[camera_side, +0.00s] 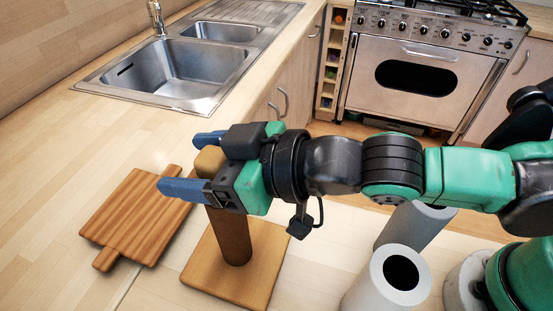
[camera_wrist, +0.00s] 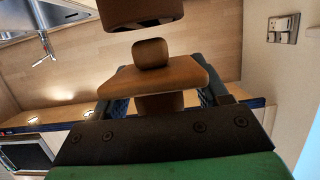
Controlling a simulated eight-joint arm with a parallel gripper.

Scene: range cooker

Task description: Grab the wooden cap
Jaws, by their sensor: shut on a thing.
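The wooden cap (camera_side: 208,161) is a light brown rounded piece at the top of a dark brown upright cylinder (camera_side: 232,238). The cylinder stands on a square wooden board (camera_side: 262,262). My gripper (camera_side: 182,162) reaches in from the right with its blue fingers on both sides of the cap, shut on it. The cap is still over the cylinder; whether they touch is hidden by the near finger and gripper body. In the wrist view, brown wooden shapes (camera_wrist: 165,76) show beyond and between my fingers; I cannot tell surely which part is the cap.
A striped cutting board (camera_side: 140,218) lies left of the square board. Two grey hollow cylinders (camera_side: 375,278) (camera_side: 418,222) stand to the right, below my arm. A steel sink (camera_side: 185,70) is set into the counter behind, and the oven (camera_side: 420,80) is at the back right.

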